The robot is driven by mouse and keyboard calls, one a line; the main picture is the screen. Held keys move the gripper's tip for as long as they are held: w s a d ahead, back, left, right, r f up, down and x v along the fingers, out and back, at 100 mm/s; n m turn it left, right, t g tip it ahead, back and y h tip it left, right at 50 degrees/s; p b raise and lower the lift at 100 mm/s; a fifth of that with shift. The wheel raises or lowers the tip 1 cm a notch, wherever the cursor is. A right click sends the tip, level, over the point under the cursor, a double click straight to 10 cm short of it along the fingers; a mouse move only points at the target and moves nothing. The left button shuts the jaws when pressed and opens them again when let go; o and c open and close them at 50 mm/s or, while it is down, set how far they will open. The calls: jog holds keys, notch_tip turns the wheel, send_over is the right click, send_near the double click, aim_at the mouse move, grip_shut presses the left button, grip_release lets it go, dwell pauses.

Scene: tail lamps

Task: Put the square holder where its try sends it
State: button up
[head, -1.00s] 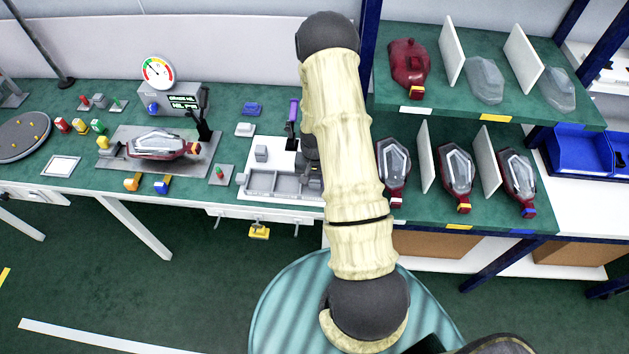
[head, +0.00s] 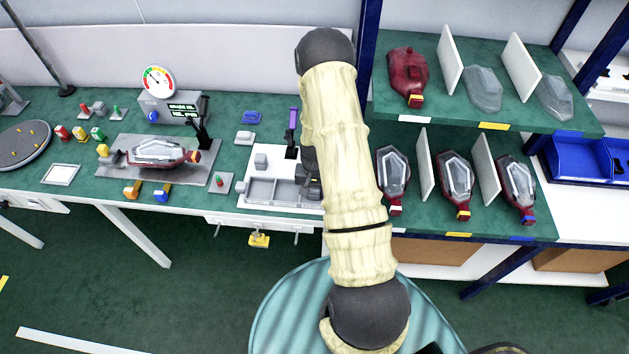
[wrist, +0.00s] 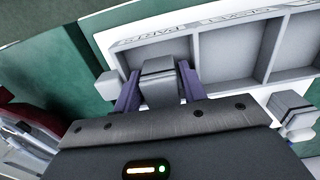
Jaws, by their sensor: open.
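In the wrist view my gripper (wrist: 160,88) has its two purple fingers apart, one on each side of a grey square-ended block (wrist: 159,68), which looks like the square holder. I cannot tell whether the fingers touch it. The block sits at one end of the grey compartment tray (wrist: 222,56), whose rim carries labels seen upside down. In the head view my arm hides most of the gripper.
A two-level rack of lamps and housings (head: 407,75) stands right of my arm. Blue bins (head: 575,160) are at the far right.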

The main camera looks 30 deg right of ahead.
notch_tip(320, 180, up, 11)
jog(key=shift+r+b, duration=0.15)
jog(key=shift+b, duration=1.05)
jog(key=shift+r, duration=0.35)
jog(key=s+a+r+n+t, duration=0.2)
jog(key=s+a+r+n, duration=0.4)
jog(key=s+a+r, duration=0.6)
notch_tip(320, 180, up, 2)
jog(key=shift+s+a+r+n+t, duration=0.2)
jog(key=shift+a+n+t, duration=0.15)
jog(key=shift+a, duration=0.45)
jog(key=shift+s, duration=0.1)
